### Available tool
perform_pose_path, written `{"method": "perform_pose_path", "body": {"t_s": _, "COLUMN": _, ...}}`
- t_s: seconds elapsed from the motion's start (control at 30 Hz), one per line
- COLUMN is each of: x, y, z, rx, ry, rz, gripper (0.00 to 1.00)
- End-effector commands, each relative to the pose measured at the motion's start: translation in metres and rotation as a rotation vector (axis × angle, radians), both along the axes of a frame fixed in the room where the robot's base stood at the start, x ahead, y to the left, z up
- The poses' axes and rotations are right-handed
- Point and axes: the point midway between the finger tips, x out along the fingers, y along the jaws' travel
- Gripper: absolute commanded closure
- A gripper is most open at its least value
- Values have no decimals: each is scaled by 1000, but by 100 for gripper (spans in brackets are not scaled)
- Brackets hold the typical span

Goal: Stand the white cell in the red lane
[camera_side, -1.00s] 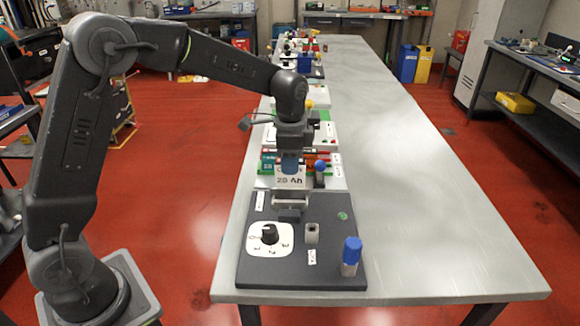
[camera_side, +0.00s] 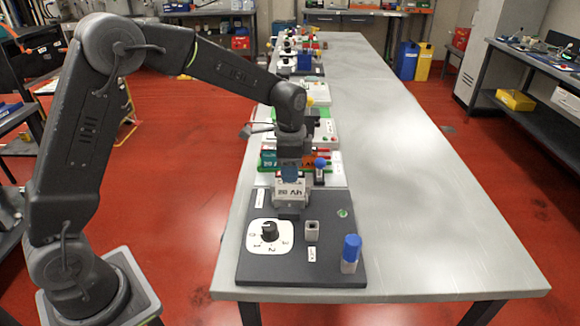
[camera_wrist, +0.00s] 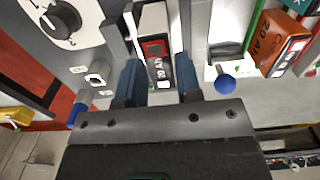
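The white cell (camera_side: 290,191), marked 20 Ah, is upright between the fingers of my gripper (camera_side: 290,174) in the side view. It is low over a pale cradle on the dark board (camera_side: 258,270); I cannot tell whether it is fully seated. An orange 20 Ah cell (camera_wrist: 275,42) lies to the right. The red lane is not clearly made out; my gripper and the cells hide much of the green-edged rack (camera_side: 330,182).
The dark board carries a dial (camera_side: 269,231), a small grey socket (camera_side: 311,231) and a blue-capped tube (camera_side: 351,253). A blue-knobbed lever (camera_side: 320,164) stands right of my gripper. Other stations line the bench behind. The bench's right side (camera_side: 430,210) is clear.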

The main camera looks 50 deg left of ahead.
Motion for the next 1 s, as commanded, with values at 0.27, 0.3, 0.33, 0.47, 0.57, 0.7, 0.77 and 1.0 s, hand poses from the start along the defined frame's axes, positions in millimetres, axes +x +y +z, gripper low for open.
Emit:
{"method": "perform_pose_path", "body": {"t_s": 0.27, "x": 0, "y": 0, "z": 0, "rx": 0, "ry": 0, "rz": 0, "gripper": 47}}
{"method": "perform_pose_path", "body": {"t_s": 0.3, "x": 0, "y": 0, "z": 0, "rx": 0, "ry": 0, "rz": 0, "gripper": 47}}
{"method": "perform_pose_path", "body": {"t_s": 0.33, "x": 0, "y": 0, "z": 0, "rx": 0, "ry": 0, "rz": 0, "gripper": 47}}
{"method": "perform_pose_path", "body": {"t_s": 0.47, "x": 0, "y": 0, "z": 2, "rx": 0, "ry": -1, "rz": 0, "gripper": 47}}
{"method": "perform_pose_path", "body": {"t_s": 0.57, "x": 0, "y": 0, "z": 9, "rx": 0, "ry": -1, "rz": 0, "gripper": 47}}
{"method": "perform_pose_path", "body": {"t_s": 0.7, "x": 1, "y": 0, "z": 32, "rx": 0, "ry": -6, "rz": 0, "gripper": 47}}
{"method": "perform_pose_path", "body": {"t_s": 0.77, "x": 1, "y": 0, "z": 45, "rx": 1, "ry": -6, "rz": 0, "gripper": 47}}
{"method": "perform_pose_path", "body": {"t_s": 1.0, "x": 1, "y": 0, "z": 97, "rx": 0, "ry": -4, "rz": 0, "gripper": 47}}
